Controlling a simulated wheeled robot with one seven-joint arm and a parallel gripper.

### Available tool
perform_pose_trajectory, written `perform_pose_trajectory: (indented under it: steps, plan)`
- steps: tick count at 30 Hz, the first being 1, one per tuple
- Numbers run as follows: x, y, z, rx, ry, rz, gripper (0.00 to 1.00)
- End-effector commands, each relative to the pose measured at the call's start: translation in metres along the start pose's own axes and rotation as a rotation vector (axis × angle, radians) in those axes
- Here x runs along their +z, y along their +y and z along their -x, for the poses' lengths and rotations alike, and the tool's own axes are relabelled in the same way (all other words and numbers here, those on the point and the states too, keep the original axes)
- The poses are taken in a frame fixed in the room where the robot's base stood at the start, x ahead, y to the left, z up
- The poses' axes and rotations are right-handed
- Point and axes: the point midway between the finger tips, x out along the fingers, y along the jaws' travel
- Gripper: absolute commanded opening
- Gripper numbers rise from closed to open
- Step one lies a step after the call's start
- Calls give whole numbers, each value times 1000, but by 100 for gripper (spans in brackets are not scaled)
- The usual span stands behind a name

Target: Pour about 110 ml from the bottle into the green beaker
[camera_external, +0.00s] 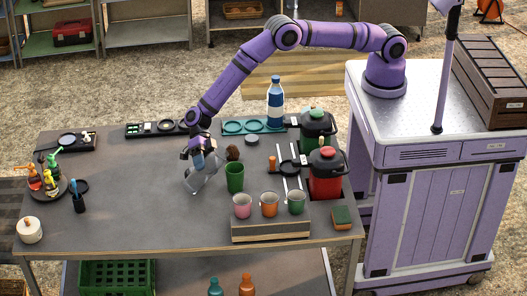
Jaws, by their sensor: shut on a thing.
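My gripper (199,160) is above the middle of the table, shut on a clear, glass-like vessel (203,182). The vessel is tilted, just left of the green beaker (235,180); its contents are too small to make out. The green beaker stands upright on the table, and I cannot tell how full it is. A blue bottle with a white band (275,108) stands upright at the back of the table, apart from my gripper.
Several mugs (269,204) stand at the front by a wooden block (270,230). Red (325,182) and dark green (313,130) lidded containers stand right. A round tray of small bottles (62,190) is at left. The front-left table (140,230) is clear.

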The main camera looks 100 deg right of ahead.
Motion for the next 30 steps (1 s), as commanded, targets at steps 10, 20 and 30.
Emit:
perform_pose_trajectory:
  steps: [10, 20, 30]
  plan:
    - [9, 0, -3, 86, -59, 199, 28]
    - [10, 2, -3, 149, -104, 354, 28]
    - [8, 3, -3, 181, -126, 430, 28]
